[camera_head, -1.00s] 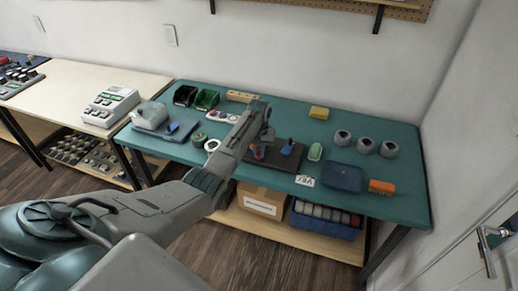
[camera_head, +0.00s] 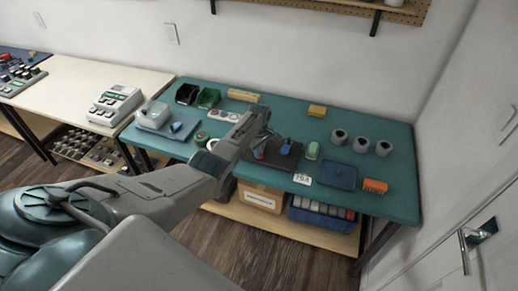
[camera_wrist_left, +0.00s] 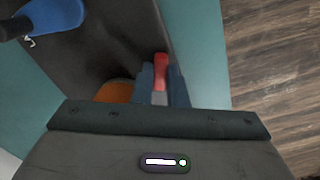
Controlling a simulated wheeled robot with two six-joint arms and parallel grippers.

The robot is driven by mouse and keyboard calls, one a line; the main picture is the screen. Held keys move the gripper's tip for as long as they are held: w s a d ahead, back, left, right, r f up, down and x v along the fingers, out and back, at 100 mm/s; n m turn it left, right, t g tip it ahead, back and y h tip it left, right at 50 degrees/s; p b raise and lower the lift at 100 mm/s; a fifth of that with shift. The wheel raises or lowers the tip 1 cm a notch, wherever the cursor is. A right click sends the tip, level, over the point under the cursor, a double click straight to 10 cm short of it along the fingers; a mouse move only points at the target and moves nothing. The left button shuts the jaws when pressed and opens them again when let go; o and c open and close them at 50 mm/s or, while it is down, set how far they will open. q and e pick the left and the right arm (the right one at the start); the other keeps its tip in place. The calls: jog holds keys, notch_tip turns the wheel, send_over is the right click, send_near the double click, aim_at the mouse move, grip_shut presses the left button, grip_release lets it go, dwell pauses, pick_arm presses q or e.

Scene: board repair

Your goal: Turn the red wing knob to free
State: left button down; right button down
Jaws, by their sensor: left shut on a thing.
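The red wing knob (camera_wrist_left: 161,70) stands near the edge of a dark base plate in the left wrist view. My left gripper (camera_wrist_left: 161,88) is shut on it, with a finger on each side. The knob is small and partly hidden by the arm in the head view (camera_head: 259,154). The dark base plate (camera_head: 289,163) lies on the teal table. An orange-brown round part (camera_wrist_left: 114,92) is half hidden beside the gripper. My right gripper is out of view.
A green-and-white item (camera_head: 312,151) and a white label card (camera_head: 302,179) lie to the right on the teal table (camera_head: 390,206). Further right are a dark blue pad (camera_head: 339,176), an orange box (camera_head: 375,187) and several grey rolls (camera_head: 360,145). Green and black bins stand at the back left.

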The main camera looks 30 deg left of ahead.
pick_arm(q)
jog(key=n+p, duration=0.1)
jog(key=n, duration=0.2)
jog(key=shift+r, duration=0.15)
jog(key=shift+n, duration=1)
jog(key=c, duration=1.4)
grip_release()
jog(key=shift+c, duration=0.2)
jog(key=shift+r+p, duration=0.35)
jog(key=shift+r, duration=0.1)
notch_tip(320, 180, up, 10)
jog(key=shift+f+b, duration=0.15)
jog(key=shift+b, duration=0.15)
